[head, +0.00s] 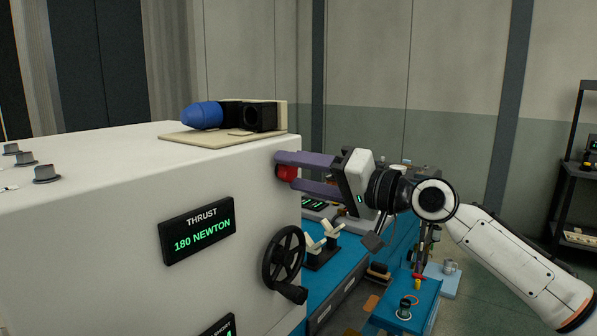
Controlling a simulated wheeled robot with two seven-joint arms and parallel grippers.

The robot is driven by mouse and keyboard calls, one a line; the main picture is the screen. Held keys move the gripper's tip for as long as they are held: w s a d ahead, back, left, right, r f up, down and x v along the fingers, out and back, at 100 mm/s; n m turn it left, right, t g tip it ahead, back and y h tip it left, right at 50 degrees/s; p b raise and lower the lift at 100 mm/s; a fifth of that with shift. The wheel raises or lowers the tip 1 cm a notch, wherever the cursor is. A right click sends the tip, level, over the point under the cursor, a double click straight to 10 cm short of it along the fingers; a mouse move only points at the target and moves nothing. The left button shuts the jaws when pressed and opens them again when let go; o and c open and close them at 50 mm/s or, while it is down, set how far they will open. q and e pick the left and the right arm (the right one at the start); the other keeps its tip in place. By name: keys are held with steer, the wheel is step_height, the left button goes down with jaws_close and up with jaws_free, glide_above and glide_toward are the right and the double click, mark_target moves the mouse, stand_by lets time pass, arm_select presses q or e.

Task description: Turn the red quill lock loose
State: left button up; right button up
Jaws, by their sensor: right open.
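The red quill lock (286,173) sticks out near the top right edge of the white machine housing (120,230). My right gripper (292,172) comes in from the right with its purple fingers open. One finger passes above the red lock and the other lies lower and to the right. The lock shows between or behind the fingertips; I cannot tell whether they touch it. My left gripper is not in view.
A black handwheel (284,256) and a thrust display reading 180 NEWTON (198,229) are on the housing below the lock. A blue-nosed part (203,115) lies on a board on top. A blue bench (335,270) with small items stands behind.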

steer(key=c, duration=1)
steer(key=shift+c, duration=0.2)
